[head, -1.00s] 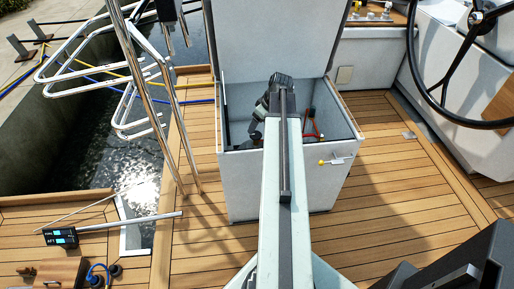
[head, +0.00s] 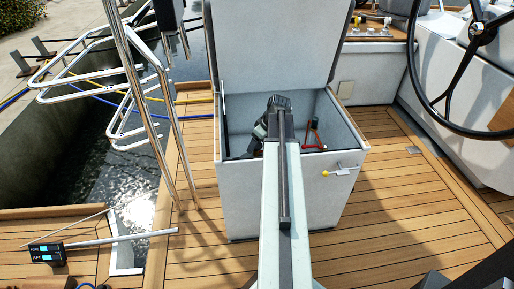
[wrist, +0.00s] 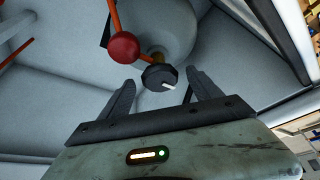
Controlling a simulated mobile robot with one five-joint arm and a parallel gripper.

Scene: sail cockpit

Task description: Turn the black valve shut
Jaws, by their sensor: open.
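In the wrist view the black valve (wrist: 160,77) is a round dark knob with a white pointer mark. It sits on a short brass-coloured stem below a pale rounded body. My gripper (wrist: 160,80) is open, with one dark finger on each side of the knob. Gaps show between the knob and both fingers, so I see no grip. In the head view my arm reaches into the open white locker (head: 290,190). The valve and fingertips are hidden there behind the arm and locker wall.
A red ball (wrist: 124,47) on an orange-red rod is close to the knob's upper left. A red handle (head: 315,140) shows inside the locker's right side. The locker walls surround my arm, and its raised lid (head: 270,40) stands behind. Steel rails (head: 150,100) are to the left.

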